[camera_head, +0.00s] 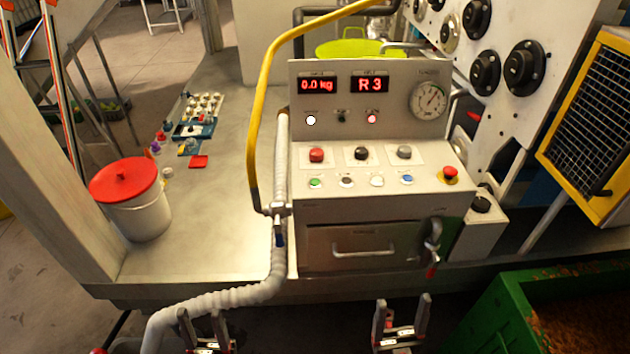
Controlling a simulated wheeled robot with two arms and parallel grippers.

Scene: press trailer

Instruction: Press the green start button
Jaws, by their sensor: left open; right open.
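The green start button (316,183) is at the left end of the lower row on the sloped face of the control panel (345,210). Next to it in that row are a dark button (346,182), a white button (376,181) and a blue button (407,180). A red button (316,155) sits just above the green one. My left gripper (203,328) is open and empty at the bottom of the view, below and left of the panel. My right gripper (402,316) is open and empty at the bottom, below the panel's drawer. Neither touches the panel.
A grey corrugated hose (215,299) runs past the panel's left side to my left gripper's area. A yellow pipe (265,110) arches above it. A drawer handle (362,248) and lever (433,240) project in front. A green bin (510,310) stands at lower right.

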